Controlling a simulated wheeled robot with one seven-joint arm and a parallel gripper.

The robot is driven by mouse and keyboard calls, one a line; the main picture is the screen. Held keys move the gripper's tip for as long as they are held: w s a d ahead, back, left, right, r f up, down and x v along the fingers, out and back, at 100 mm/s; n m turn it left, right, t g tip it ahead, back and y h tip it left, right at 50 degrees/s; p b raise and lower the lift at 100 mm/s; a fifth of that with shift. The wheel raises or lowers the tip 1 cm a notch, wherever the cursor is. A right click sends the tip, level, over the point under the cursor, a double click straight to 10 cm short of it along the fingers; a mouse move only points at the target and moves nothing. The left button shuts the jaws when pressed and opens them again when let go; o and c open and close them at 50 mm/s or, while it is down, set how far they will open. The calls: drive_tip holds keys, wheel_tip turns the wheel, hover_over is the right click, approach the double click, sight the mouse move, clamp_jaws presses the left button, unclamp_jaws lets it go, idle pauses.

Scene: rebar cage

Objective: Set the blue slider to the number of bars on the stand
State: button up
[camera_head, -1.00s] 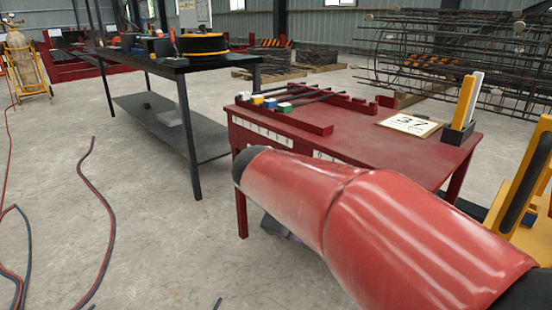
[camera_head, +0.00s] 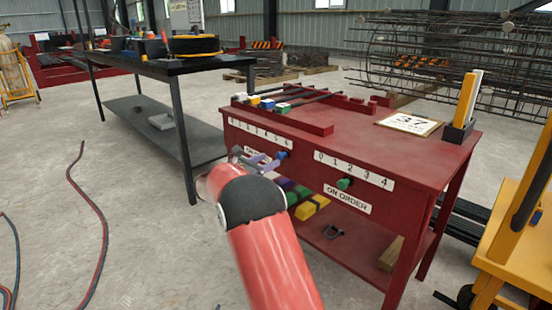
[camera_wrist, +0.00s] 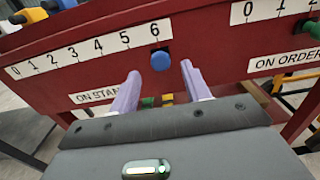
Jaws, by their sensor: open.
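The blue slider (camera_head: 282,155) is a round knob on the red table's front, just below the 6 on the ON STAND scale (camera_wrist: 85,52), which runs 0 to 6. It also shows in the wrist view (camera_wrist: 161,60). My gripper (camera_wrist: 160,78) is open, its two pale purple fingers reaching toward the panel, one to each side of the knob. The knob appears between the fingertips; I cannot tell whether they touch it. In the head view, my gripper (camera_head: 262,161) is in front of the panel. Several dark bars with coloured caps lie on the red stand (camera_head: 306,124) on the tabletop.
A green slider (camera_head: 344,184) sits below the ON ORDER scale, 0 to 4, near the 2. A card reading 37 (camera_head: 410,124) lies on the tabletop (camera_head: 360,140). Coloured blocks (camera_head: 307,209) are on the lower shelf. A black workbench (camera_head: 165,65) stands left.

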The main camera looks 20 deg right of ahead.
sight(278, 156)
drive_tip(key=shift+x, duration=2.35)
drive_tip(key=shift+c, duration=0.2)
clamp_jaws()
